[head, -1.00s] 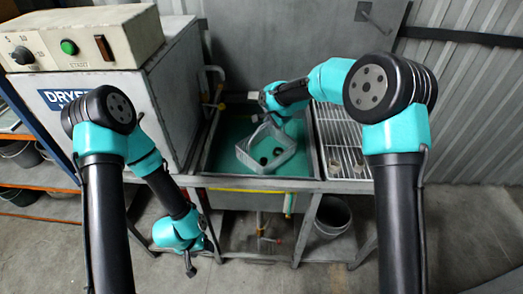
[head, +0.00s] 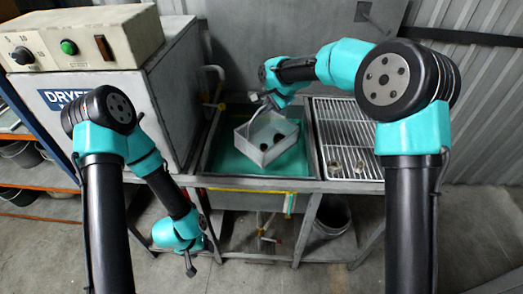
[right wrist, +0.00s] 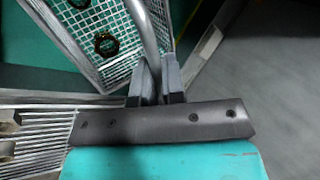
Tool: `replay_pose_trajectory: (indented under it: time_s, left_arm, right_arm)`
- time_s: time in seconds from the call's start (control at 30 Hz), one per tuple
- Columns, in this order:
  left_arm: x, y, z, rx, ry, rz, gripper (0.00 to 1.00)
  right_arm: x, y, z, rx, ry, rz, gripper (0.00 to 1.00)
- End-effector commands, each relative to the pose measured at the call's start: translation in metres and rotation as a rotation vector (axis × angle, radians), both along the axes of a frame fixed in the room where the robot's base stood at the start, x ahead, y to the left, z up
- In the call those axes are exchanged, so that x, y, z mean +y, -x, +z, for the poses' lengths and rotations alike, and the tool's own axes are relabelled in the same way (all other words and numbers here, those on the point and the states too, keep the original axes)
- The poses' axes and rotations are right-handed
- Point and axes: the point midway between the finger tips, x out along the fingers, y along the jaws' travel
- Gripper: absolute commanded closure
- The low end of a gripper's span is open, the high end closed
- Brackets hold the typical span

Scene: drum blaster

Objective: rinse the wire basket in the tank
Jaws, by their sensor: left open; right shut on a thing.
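The wire basket (head: 254,152) is a pale mesh box with a bar handle (right wrist: 143,30). It hangs tilted over the green liquid of the tank (head: 255,184), inside the tank's outline in the head view. Two dark ring-like parts lie in the basket, and they also show in the right wrist view (right wrist: 105,44). My right gripper (head: 266,97) is at the top of the basket, with its fingers (right wrist: 157,80) shut on the handle. My left gripper (head: 190,268) is open, low in front of the bench, pointing down and away from the basket.
A grey dryer (head: 120,120) stands against the left of the tank. A wire draining rack (head: 345,135) with small parts on it lies at the tank's right. A grey wall closes the back. A bucket (head: 330,217) stands under the bench.

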Motion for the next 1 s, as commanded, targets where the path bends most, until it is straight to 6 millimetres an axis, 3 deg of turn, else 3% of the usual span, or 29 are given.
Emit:
replay_pose_trajectory:
  time_s: [1.0]
  left_arm:
    - [0.000, 0.000, 0.000, 0.000, 0.000, 0.000, 0.41]
  right_arm:
    - [0.000, -0.001, 0.084, -0.006, -0.003, -0.002, 1.00]
